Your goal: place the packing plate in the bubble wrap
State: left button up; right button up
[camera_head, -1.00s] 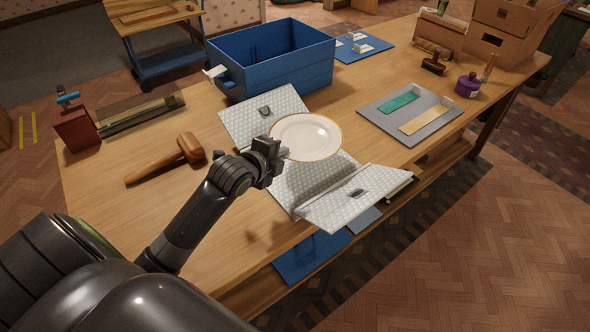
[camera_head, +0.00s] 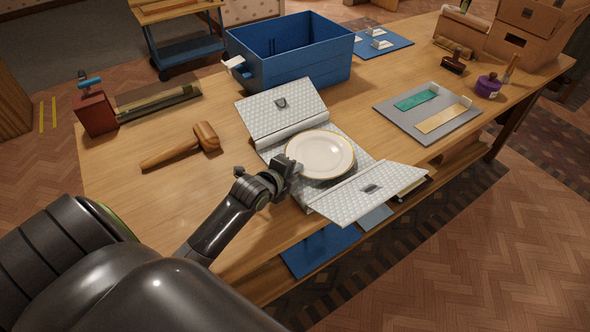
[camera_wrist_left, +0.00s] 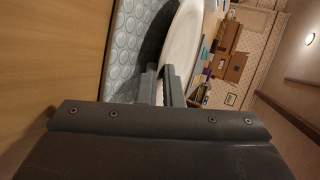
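The packing plate (camera_head: 322,154) is white with a thin gold rim. It lies flat over the middle of the opened bubble wrap (camera_head: 270,118), low and close to it; I cannot tell for sure whether it touches. The wrap's two end flaps are spread out, each with a dark tab. My left gripper (camera_head: 292,167) is at the plate's near left rim, its fingers either side of the rim. The wrist view shows the plate (camera_wrist_left: 180,45) between the fingertips (camera_wrist_left: 162,82), with dark shadow on the wrap (camera_wrist_left: 127,50) beside it. My right gripper is not in view.
A blue crate (camera_head: 300,75) stands behind the wrap. A wooden mallet (camera_head: 185,146) lies to the left, near a red box (camera_head: 95,112). A grey board (camera_head: 390,106) with green and tan strips lies right. The table's front edge runs close to the near flap.

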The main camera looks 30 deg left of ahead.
pick_arm(q)
jog(key=shift+o, duration=0.4)
jog(key=shift+r, duration=0.1)
jog(key=v, duration=1.2)
